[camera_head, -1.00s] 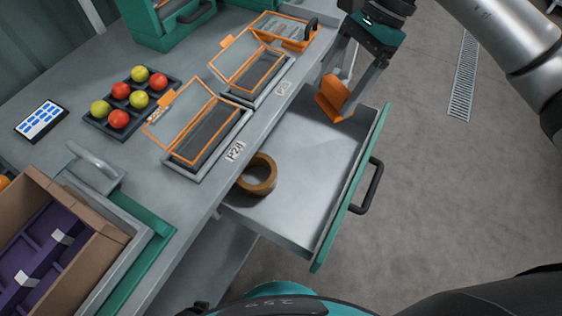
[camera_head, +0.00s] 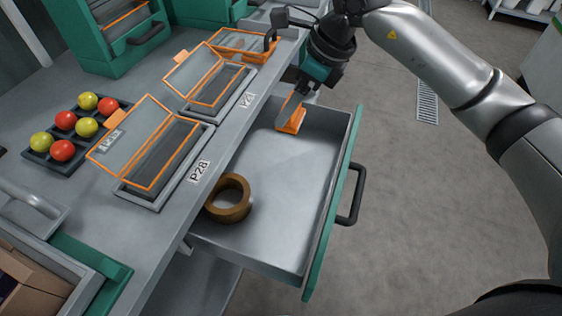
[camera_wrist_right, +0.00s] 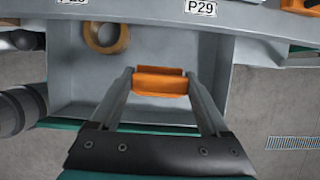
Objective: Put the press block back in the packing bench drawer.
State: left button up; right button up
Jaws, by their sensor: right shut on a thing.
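The orange press block (camera_head: 291,121) is at the far end of the open packing bench drawer (camera_head: 262,240), low inside its walls. My right gripper (camera_head: 288,112) is shut on it from above. In the right wrist view the block (camera_wrist_right: 161,81) sits between the two fingertips, with the grey drawer floor (camera_wrist_right: 165,50) around it. I cannot tell whether the block touches the floor. My left gripper is not in view.
A brown tape roll (camera_head: 229,198) lies in the near part of the drawer. Two orange-rimmed hinged frames (camera_head: 165,170) and a tray of red and yellow tomatoes (camera_head: 40,158) are on the bench. The drawer's middle is clear.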

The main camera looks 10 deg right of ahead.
jog(key=shift+f+b, duration=2.3)
jog(key=shift+f, duration=5.25)
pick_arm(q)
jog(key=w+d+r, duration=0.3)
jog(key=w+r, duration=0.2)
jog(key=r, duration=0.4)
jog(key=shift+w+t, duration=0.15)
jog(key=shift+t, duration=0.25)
pick_arm(e)
jog(key=shift+f, duration=0.4)
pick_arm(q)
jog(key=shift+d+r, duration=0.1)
pick_arm(e)
jog(key=shift+f, duration=0.1)
jog(key=o, duration=1)
jog(key=shift+c, duration=0.2)
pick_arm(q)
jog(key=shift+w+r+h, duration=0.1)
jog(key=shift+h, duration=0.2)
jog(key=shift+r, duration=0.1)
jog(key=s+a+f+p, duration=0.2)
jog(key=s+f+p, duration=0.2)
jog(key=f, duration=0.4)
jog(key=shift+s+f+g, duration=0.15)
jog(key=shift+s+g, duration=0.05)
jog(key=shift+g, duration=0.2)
pick_arm(e)
jog(key=v, duration=1.2)
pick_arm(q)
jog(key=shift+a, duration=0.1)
